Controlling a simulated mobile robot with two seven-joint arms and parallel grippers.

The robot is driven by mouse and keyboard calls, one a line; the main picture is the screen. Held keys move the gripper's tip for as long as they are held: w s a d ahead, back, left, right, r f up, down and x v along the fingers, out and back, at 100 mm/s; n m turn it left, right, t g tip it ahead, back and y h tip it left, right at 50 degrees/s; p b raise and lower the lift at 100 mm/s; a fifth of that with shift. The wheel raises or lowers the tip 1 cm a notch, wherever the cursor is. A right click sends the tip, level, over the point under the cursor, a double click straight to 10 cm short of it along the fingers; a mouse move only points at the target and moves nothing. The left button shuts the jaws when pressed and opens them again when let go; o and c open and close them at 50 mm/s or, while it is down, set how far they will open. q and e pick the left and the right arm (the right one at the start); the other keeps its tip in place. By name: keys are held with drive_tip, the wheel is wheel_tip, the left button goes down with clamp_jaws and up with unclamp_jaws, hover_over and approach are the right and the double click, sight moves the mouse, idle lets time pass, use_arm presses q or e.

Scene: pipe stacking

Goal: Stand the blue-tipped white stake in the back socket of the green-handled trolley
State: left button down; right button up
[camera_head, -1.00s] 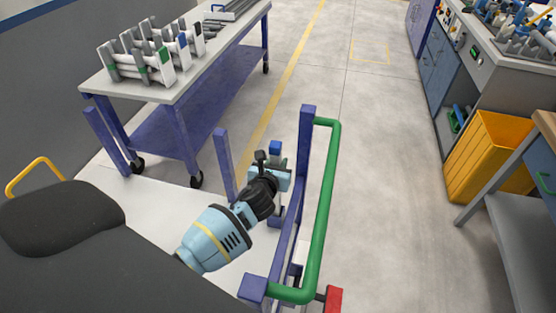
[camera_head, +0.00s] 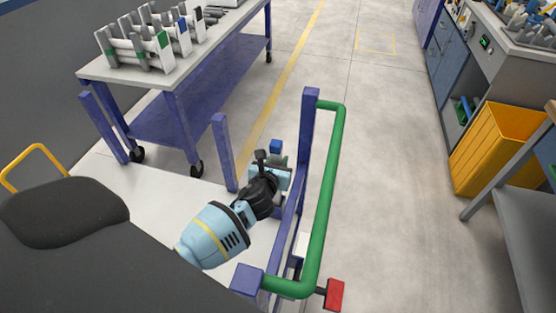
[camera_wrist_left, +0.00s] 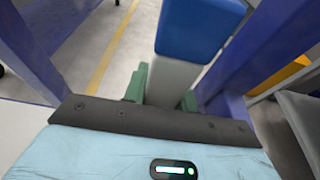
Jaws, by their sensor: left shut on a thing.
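The green-handled trolley has a green bar handle (camera_head: 326,190) and purple posts (camera_head: 309,125). My left gripper (camera_head: 270,172) is between the trolley's far posts, shut on the white stake. The stake's blue tip (camera_head: 276,146) sticks up above the jaws and looks roughly upright. In the left wrist view, the blue tip (camera_wrist_left: 200,28) and white shaft (camera_wrist_left: 172,82) stand close beyond the jaws' edge, with purple posts on both sides. The stake's lower end is hidden by my gripper, and I cannot tell whether it is in a socket. My right gripper is out of view.
A purple table (camera_head: 190,70) at the upper left holds racks of white pipes with coloured tips. A yellow bin (camera_head: 495,150) and workbenches line the right. A red block (camera_head: 334,293) sits by the handle's near end.

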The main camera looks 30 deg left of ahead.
use_arm(q)
drive_tip(key=shift+r, duration=0.1)
drive_tip(key=c, duration=1)
unclamp_jaws()
drive_tip(key=shift+c, duration=0.2)
drive_tip(key=shift+s, duration=0.1)
drive_tip(key=p+v, duration=0.1)
drive_tip(key=v, duration=0.6)
drive_tip(key=shift+s+p, duration=0.3)
drive_tip(key=shift+r, duration=0.1)
drive_tip(key=shift+d, duration=0.1)
